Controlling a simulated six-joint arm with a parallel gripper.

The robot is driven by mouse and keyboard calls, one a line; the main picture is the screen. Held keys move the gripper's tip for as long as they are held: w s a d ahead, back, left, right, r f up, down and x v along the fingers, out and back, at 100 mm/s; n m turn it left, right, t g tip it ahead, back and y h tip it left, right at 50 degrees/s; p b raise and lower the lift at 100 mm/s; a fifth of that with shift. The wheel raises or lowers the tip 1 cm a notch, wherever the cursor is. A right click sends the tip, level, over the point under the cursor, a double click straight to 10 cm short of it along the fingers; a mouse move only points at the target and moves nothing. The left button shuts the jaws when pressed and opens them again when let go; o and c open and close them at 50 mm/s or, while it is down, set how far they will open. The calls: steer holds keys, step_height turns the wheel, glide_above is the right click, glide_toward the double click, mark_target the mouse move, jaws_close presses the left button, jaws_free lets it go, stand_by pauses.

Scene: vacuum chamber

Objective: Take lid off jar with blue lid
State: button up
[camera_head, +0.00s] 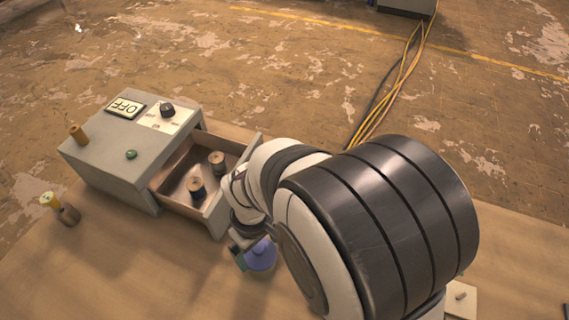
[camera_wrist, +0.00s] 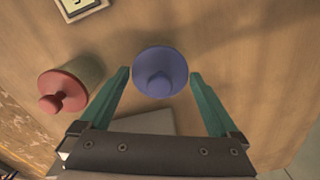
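The blue lid (camera_wrist: 160,72) with its round knob is seen from above in the wrist view, between the two green fingers of my gripper (camera_wrist: 161,85). The fingers are apart, with a gap between each finger and the lid. In the head view the blue lid (camera_head: 261,254) shows partly behind my arm, beside my gripper. The jar body under it is mostly hidden. A second jar with a red lid (camera_wrist: 62,92) stands to the left in the wrist view.

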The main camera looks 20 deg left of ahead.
steer(key=c, duration=0.9)
steer(key=shift+r, duration=0.15)
